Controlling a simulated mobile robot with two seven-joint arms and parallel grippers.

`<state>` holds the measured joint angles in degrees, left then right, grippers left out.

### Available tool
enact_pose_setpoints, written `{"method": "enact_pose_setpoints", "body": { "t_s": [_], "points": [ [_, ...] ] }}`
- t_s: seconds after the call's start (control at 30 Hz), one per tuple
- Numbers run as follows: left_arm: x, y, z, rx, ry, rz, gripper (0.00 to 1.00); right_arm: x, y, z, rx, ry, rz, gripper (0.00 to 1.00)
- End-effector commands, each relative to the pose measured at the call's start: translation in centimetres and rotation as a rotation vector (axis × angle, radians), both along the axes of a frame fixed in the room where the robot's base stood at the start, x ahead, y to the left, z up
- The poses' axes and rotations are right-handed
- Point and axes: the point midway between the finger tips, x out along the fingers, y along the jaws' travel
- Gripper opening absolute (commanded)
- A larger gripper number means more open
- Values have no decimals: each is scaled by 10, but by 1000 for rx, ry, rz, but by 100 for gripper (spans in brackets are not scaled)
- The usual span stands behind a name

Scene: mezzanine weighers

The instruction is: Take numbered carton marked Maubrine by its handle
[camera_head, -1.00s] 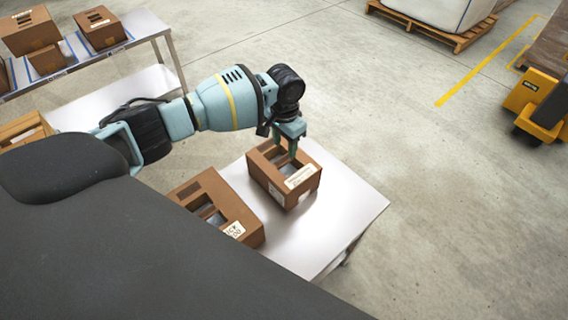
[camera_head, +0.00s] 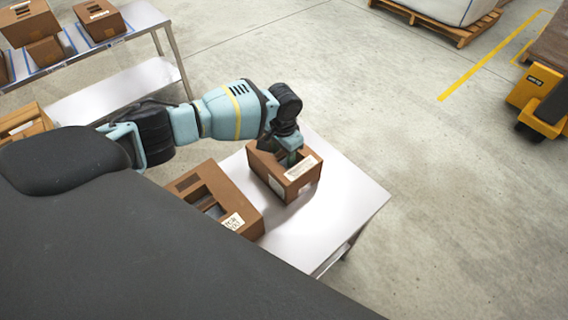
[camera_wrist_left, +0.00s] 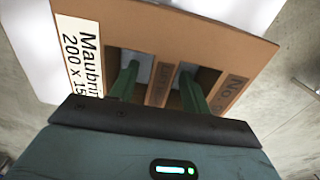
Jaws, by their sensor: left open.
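The brown carton (camera_head: 304,185) stands on the small white table (camera_head: 335,218). In the left wrist view, the carton (camera_wrist_left: 225,45) has a white label (camera_wrist_left: 80,57) reading "Maubrin..." and "200 x 15...", cut off at the edge, and "No." printed on the other side. Its top has two openings with a cardboard handle strip (camera_wrist_left: 163,84) between them. My left gripper (camera_head: 288,157) is over the carton, pointing down. In the wrist view its green fingers (camera_wrist_left: 159,72) are open, one at each opening, either side of the strip. Their tips are partly hidden. My right gripper is out of view.
A second open-topped carton (camera_head: 248,218) with a label stands close by on the left of the same table. A shelf table (camera_head: 110,47) with more cartons is at upper left. A loaded pallet (camera_head: 440,28) and a yellow truck (camera_head: 545,100) are far right. Floor between is clear.

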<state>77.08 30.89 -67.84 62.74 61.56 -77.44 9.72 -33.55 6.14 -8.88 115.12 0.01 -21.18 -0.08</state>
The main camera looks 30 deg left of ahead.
Motion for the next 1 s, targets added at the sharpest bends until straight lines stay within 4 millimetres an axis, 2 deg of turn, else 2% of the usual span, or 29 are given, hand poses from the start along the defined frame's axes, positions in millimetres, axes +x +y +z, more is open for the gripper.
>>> {"method": "enact_pose_setpoints", "body": {
  "t_s": [0.23, 0.6, 1.0],
  "points": [
    [1, 0, -1, -1, -2, 0, 47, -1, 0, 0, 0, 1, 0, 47],
    [1, 0, -1, -1, -2, 0, 0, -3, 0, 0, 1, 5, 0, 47],
    [1, 0, 0, -1, -3, 0, 0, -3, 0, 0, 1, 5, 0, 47]
  ]
}}
